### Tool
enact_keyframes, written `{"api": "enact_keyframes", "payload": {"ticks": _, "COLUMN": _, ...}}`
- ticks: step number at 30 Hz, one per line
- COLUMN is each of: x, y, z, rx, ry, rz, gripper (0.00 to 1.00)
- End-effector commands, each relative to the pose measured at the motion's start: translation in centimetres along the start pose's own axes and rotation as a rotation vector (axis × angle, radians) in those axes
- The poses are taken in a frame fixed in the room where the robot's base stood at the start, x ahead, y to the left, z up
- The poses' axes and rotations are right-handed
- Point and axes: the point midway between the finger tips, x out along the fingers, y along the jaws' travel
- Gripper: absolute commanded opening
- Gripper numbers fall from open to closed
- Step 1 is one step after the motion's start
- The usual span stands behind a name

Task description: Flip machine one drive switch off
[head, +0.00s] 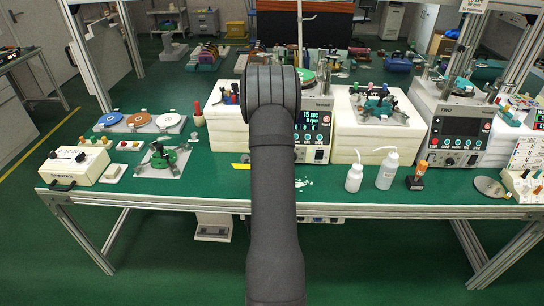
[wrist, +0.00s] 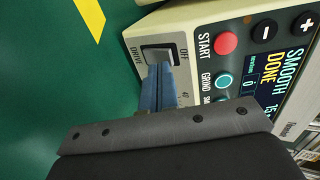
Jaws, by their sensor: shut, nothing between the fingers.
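Machine one's drive switch (wrist: 159,54) is a pale rocker in a dark frame. It sits on a grey plate marked DRIVE and OFF, at a corner of the cream machine panel. My gripper (wrist: 159,70) has its blue fingers closed together with nothing between them. The fingertips are at the edge of the rocker; I cannot tell whether they touch it or which way it is tipped. In the head view, machine one's panel (head: 314,130) shows beside my dark arm. The arm hides the switch and my gripper there.
In the wrist view, a red START button (wrist: 224,43), a teal GRIND button (wrist: 223,82) and a screen (wrist: 272,78) reading SMOOTH DONE are close by. In the head view, white bottles (head: 387,170) stand right of machine one. The green bench (head: 215,180) left of my arm has clear room.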

Motion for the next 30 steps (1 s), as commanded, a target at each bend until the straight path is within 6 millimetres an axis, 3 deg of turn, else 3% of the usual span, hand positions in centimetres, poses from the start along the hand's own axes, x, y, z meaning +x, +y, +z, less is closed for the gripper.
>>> {"api": "enact_keyframes", "payload": {"ticks": 17, "x": 1.2, "y": -1.0, "z": 0.0, "rx": 0.001, "ry": 0.000, "rz": -0.002, "gripper": 0.00}}
{"api": "enact_keyframes", "payload": {"ticks": 30, "x": 0.8, "y": -1.5, "z": 0.0, "rx": 0.001, "ry": 0.000, "rz": -0.002, "gripper": 0.00}}
